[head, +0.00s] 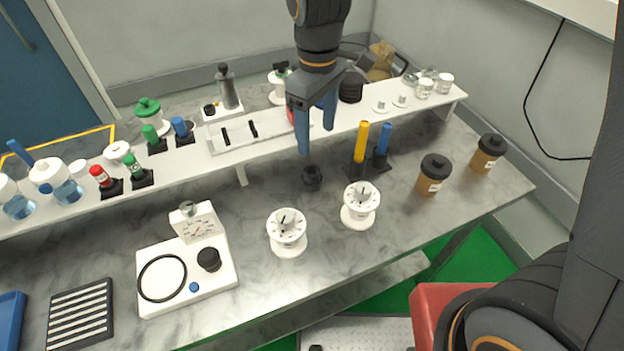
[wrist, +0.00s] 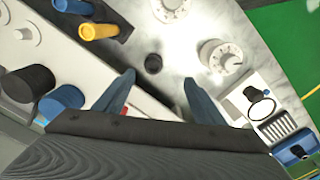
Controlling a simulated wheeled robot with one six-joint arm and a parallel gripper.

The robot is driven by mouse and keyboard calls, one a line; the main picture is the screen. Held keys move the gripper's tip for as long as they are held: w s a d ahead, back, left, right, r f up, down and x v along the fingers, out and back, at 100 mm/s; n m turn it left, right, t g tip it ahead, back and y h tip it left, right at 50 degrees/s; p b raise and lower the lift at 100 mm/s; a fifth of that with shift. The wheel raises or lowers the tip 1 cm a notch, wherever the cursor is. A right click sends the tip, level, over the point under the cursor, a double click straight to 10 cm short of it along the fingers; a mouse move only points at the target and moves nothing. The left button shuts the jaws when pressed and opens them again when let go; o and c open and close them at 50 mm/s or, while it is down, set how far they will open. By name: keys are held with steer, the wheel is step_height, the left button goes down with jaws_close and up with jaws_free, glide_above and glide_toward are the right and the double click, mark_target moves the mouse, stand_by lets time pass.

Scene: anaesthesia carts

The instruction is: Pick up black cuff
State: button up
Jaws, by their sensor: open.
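A small black round piece (head: 312,178), which looks like the black cuff, stands on the grey marbled worktop in front of the raised shelf. It also shows in the wrist view (wrist: 153,64), just beyond and between my fingertips. My gripper (head: 317,140) is open and empty, with its blue fingers pointing down. In the head view it hangs above the black piece, near the shelf's front edge. The fingers also show in the wrist view (wrist: 160,80). Neither finger appears to touch the piece.
The white shelf (head: 190,167) runs close behind. Yellow (head: 361,142) and blue (head: 383,139) posts stand to the right. Two white dials (head: 287,232) (head: 360,205) stand in front. Brown black-lidded jars (head: 433,174) are farther right. A white gauge board (head: 187,275) lies at left.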

steer(key=b, duration=0.8)
glide_toward(315, 173)
steer(key=shift+s+d+f, duration=0.15)
steer(key=shift+s+f, duration=0.1)
steer(key=shift+s, duration=0.45)
steer(key=shift+s+f+p, duration=0.15)
steer(key=shift+f+p, duration=0.4)
steer(key=shift+f, duration=1.4)
steer(key=shift+s+f+p, duration=0.1)
steer(key=shift+f+p, duration=0.4)
steer(key=shift+f, duration=1.4)
steer(key=c, duration=1.2)
steer(key=shift+o, duration=0.2)
steer(key=shift+r, duration=0.1)
